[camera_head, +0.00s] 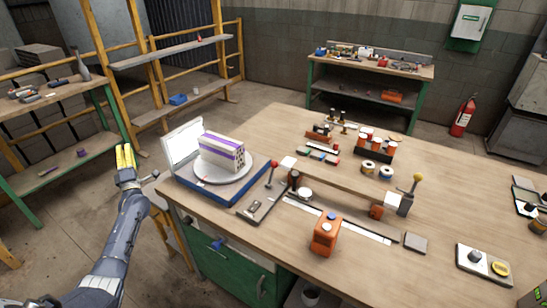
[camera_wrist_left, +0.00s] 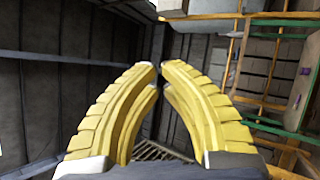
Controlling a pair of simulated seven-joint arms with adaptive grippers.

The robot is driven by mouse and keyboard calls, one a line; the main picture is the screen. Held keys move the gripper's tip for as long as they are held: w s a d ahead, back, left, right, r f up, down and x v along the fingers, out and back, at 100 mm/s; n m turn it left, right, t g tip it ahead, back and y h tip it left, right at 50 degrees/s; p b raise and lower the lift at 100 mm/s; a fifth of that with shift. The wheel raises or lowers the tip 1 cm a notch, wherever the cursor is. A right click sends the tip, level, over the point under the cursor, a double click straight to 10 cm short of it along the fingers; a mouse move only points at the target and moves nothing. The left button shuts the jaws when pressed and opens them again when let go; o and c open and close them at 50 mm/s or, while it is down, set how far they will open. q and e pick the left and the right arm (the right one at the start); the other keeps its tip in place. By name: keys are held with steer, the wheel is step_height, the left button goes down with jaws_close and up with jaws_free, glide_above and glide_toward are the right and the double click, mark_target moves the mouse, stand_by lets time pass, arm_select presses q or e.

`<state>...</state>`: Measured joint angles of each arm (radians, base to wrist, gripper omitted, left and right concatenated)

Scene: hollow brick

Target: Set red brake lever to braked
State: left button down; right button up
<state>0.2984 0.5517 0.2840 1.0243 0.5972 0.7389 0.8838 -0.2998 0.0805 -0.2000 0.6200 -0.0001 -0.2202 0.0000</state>
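A lever with a red ball knob (camera_head: 274,164) stands on the wooden workbench (camera_head: 350,265), just right of the turntable. Its thin shaft leans slightly, knob toward the right. A flat grey plate (camera_head: 262,205) lies by its foot; I cannot tell which lever position this is. My left gripper (camera_head: 125,150) is off the bench's left side, well left of the lever, its yellow fingers pointing away. In the left wrist view, the curved fingers (camera_wrist_left: 160,66) come together at the tips with nothing between them. My right gripper is out of view.
A hollow brick (camera_head: 222,152) with purple bands sits on the round turntable (camera_head: 203,188), with a white upright panel (camera_head: 183,143) behind. A yellow-knobbed lever (camera_head: 417,178) and an orange block (camera_head: 325,234) stand farther right. Yellow-framed shelving (camera_head: 145,62) is at the left.

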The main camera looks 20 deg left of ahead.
arm_select(q)
steer(key=w+d+r+m+t+h, duration=0.2)
steer(key=w+r+m+h, duration=0.4)
steer(key=r, duration=0.6)
steer(key=w+d+r+m+t+h, duration=0.1)
steer(key=w+r+m+h, duration=0.55)
steer(key=r, duration=0.55)
steer(key=w+d+f+m+g+h, duration=0.15)
steer(key=w+d+f+g, duration=0.35)
steer(key=d+f, duration=0.5)
steer(key=w+d+f+m+g, duration=0.3)
steer(key=w+d+f, duration=0.45)
steer(key=d, duration=0.35)
steer(key=s+d+f+m+g, duration=0.1)
steer(key=d+m+g, duration=0.1)
steer(key=d, duration=0.8)
steer(key=s+d+f+m+g+h, duration=0.1)
steer(key=d+m, duration=0.3)
steer(key=d, duration=0.6)
steer(key=s+d+f+m+g+h, duration=0.1)
steer(key=d+f+m+g, duration=0.2)
steer(key=d, duration=0.7)
steer(key=shift+m+g, duration=0.3)
steer(key=shift+g, duration=0.2)
steer(key=shift+f, duration=0.1)
